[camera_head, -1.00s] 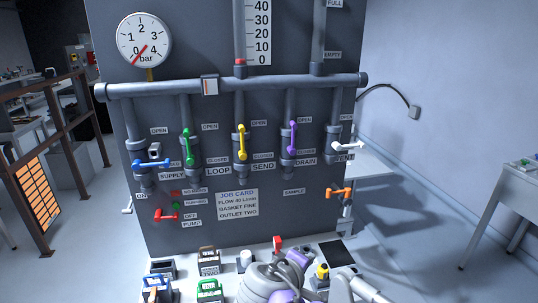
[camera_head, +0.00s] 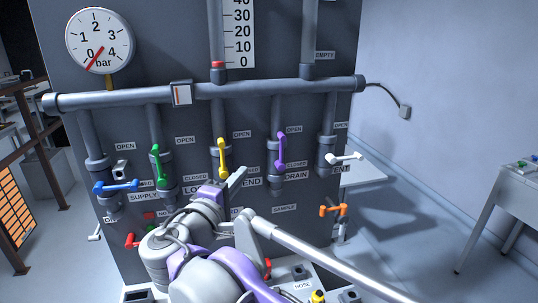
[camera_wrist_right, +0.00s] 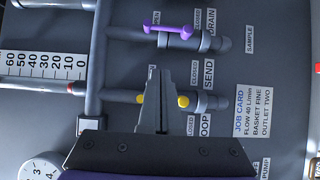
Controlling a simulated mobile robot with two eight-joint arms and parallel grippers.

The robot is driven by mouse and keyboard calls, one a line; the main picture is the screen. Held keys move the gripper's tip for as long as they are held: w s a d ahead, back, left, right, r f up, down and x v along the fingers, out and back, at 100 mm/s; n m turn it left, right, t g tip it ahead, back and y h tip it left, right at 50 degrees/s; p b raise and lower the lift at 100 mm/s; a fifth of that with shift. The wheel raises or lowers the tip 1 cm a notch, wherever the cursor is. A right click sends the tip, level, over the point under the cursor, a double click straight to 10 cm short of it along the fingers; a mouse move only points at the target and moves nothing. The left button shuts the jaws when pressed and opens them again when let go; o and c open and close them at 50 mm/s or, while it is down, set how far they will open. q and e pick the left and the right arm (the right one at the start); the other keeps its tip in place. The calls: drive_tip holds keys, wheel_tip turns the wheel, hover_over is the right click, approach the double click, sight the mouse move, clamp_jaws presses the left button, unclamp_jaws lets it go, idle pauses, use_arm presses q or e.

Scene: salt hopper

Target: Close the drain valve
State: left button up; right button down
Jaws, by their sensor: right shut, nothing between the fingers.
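The drain valve's purple handle (camera_head: 281,150) stands upright on its pipe beside the DRAIN label (camera_head: 297,175), running from near the OPEN label to the CLOSED label. In the right wrist view, turned sideways, the purple handle (camera_wrist_right: 168,29) shows at the top, clear of the fingers. My right gripper (camera_head: 239,173) is shut and empty, in front of the panel, lower left of the purple handle. In the wrist view its fingertips (camera_wrist_right: 158,70) overlap the yellow handle (camera_wrist_right: 183,101); I cannot tell whether they touch it. My left gripper is not in view.
The yellow handle (camera_head: 222,158) and green handle (camera_head: 156,166) stand upright to the left. The blue handle (camera_head: 116,186) and white handle (camera_head: 345,158) lie level. An orange handle (camera_head: 332,210) is lower right. My right arm hides the panel's lower middle.

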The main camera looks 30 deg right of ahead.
sight(280, 151)
drive_tip(key=shift+s+d+p+x, duration=0.15)
drive_tip(key=shift+s+d+x, duration=0.2)
drive_tip(key=shift+x, duration=1.8)
drive_tip(key=shift+s+d+p+x, duration=0.2)
drive_tip(key=shift+s+d+x, duration=0.15)
drive_tip(key=shift+x, duration=1.85)
drive_tip(key=shift+s+d+p+x, duration=0.15)
drive_tip(key=shift+s+d+x, duration=0.2)
drive_tip(key=shift+x, duration=1.8)
drive_tip(key=shift+a, duration=0.1)
